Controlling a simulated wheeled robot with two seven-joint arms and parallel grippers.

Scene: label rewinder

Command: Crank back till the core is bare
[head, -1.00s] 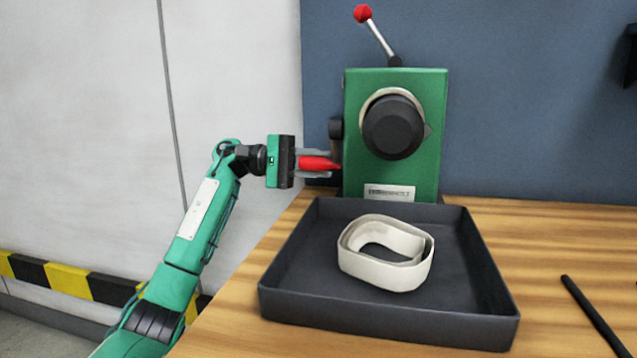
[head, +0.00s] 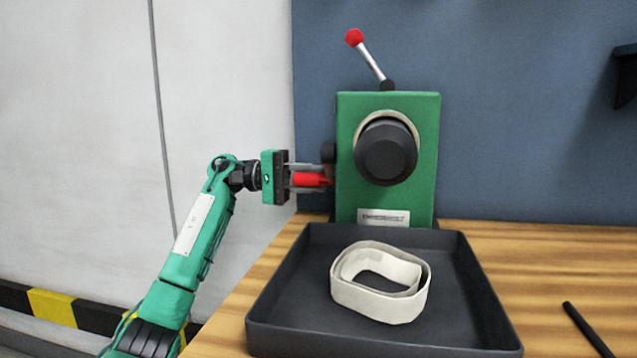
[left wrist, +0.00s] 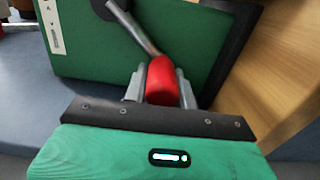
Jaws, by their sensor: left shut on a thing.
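The green label rewinder (head: 425,150) stands on the bench, with a black round hub (head: 386,152) on its front. A thin pale ring of label band (head: 362,122) shows around the upper part of the hub. The red crank handle (head: 309,180) sticks out at the machine's left side. My left gripper (head: 312,179) is shut on this handle; the left wrist view shows the red grip (left wrist: 161,80) between both fingers (left wrist: 160,88), with its metal crank arm (left wrist: 132,26). A loose coil of pale band (head: 385,301) lies in the dark tray. My right gripper is not in view.
The dark tray (head: 262,318) stands in front of the machine. A lever with a red knob (head: 354,38) rises from the machine's top. A black rod (head: 588,330) lies on the wooden bench (head: 540,262) at the right, where there is free room.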

